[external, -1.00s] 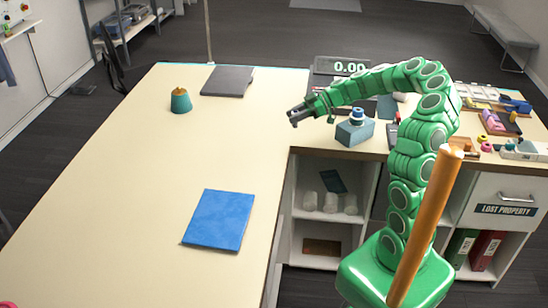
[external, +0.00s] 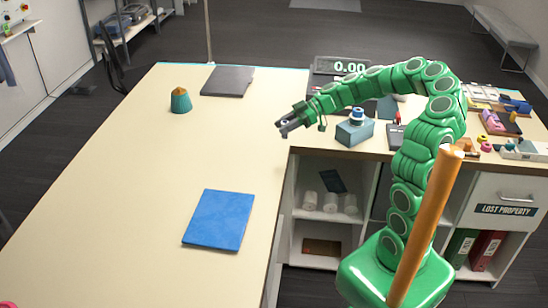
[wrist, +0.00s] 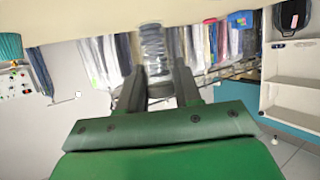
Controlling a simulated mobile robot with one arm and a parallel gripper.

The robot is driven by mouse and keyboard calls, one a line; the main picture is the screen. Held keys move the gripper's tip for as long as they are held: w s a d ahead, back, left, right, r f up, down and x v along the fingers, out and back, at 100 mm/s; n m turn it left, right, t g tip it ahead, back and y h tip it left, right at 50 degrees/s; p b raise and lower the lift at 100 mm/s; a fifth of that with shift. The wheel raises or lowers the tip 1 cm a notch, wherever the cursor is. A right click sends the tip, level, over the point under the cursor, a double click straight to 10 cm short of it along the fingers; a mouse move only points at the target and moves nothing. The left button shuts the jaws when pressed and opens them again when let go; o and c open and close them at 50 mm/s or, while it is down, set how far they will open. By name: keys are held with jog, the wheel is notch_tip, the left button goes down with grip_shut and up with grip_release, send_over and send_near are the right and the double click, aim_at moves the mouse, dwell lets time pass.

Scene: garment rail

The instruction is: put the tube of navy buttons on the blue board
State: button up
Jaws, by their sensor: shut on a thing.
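My gripper (external: 284,128) is above the pale counter, near its inner corner. In the wrist view my gripper (wrist: 157,75) is shut on a clear, ribbed-looking tube (wrist: 152,48). Its contents are too blurred to make out, and in the external view it is mostly hidden by the fingers. The blue board (external: 219,220) lies flat and bare on the counter, below and left of my gripper in the external view, well apart from it.
A teal cone with an orange top (external: 180,100) and a dark grey flat board (external: 227,81) are on the far counter. A blue-grey box (external: 354,132) stands right of my gripper. An orange pole (external: 427,225) rises in front. The counter around the blue board is clear.

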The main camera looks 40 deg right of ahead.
jog(key=s+a+r+n+g, duration=0.1)
jog(key=s+a+n+g, duration=0.2)
jog(key=s+a, duration=0.8)
jog(key=s+a+n+g, duration=0.25)
jog(key=s+a, duration=0.55)
jog(key=a, duration=0.5)
send_over(220, 217)
jog(key=shift+m, duration=0.25)
jog(key=shift+w+f, duration=0.1)
jog(key=shift+f, duration=4.7)
jog(key=shift+f+g, duration=0.25)
jog(key=shift+f, duration=1.2)
jog(key=shift+f, duration=0.1)
jog(key=o, duration=1)
